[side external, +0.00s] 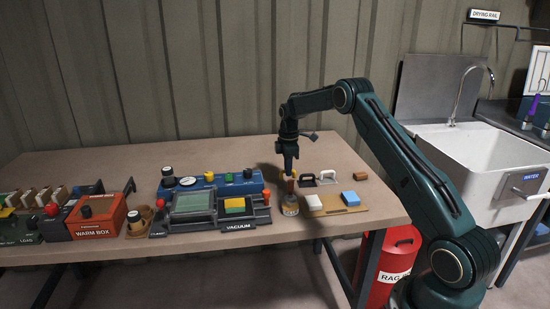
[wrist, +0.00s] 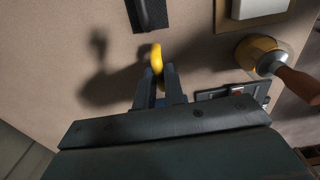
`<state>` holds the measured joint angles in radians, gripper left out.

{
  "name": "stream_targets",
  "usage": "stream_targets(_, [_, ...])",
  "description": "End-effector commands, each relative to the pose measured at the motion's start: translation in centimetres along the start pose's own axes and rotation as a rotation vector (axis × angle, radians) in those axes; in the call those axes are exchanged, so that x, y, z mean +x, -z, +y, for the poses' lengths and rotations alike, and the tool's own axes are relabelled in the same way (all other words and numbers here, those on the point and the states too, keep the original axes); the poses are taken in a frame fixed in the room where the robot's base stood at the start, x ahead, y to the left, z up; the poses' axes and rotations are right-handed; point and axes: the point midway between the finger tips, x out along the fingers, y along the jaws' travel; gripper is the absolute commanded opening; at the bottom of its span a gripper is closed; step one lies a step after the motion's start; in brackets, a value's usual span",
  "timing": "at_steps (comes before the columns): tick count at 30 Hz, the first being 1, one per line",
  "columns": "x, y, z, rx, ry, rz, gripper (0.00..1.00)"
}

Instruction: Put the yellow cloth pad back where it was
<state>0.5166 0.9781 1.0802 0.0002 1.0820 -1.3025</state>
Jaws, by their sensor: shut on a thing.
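My gripper (wrist: 156,78) is shut on the yellow cloth pad (wrist: 156,58), whose rounded yellow end shows between the fingertips in the wrist view. The rest of the pad is hidden by the fingers. The pad is above the tan bench, and its shadow falls to the left. In the side view my gripper (side external: 290,168) points down over the bench, just behind the jar. Only a small yellow patch (side external: 294,173) shows at its tips there. I cannot tell the exact gap between pad and bench.
A jar (side external: 290,207) with a wooden-handled brush stands close by. A board (side external: 335,211) with white and blue blocks lies to the right. The vacuum station (side external: 238,224) is to the left, and a sink (side external: 470,150) is at right.

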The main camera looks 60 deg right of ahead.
Motion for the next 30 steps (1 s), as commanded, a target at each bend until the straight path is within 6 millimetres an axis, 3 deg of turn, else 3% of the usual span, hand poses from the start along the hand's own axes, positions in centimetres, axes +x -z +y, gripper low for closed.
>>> stream_targets(6, [2.1, 0.0, 0.0, 0.0, 0.001, 0.0, 0.0])
stream_targets(20, [2.5, 0.0, 0.0, 0.0, -0.001, 0.0, 0.0])
stream_targets(21, [2.5, 0.0, 0.0, 0.0, -0.001, 0.0, 0.17])
stream_targets(24, [2.5, 0.0, 0.0, 0.0, -0.001, 0.0, 0.33])
stream_targets(30, [2.5, 0.0, 0.0, 0.0, -0.001, 0.0, 0.33])
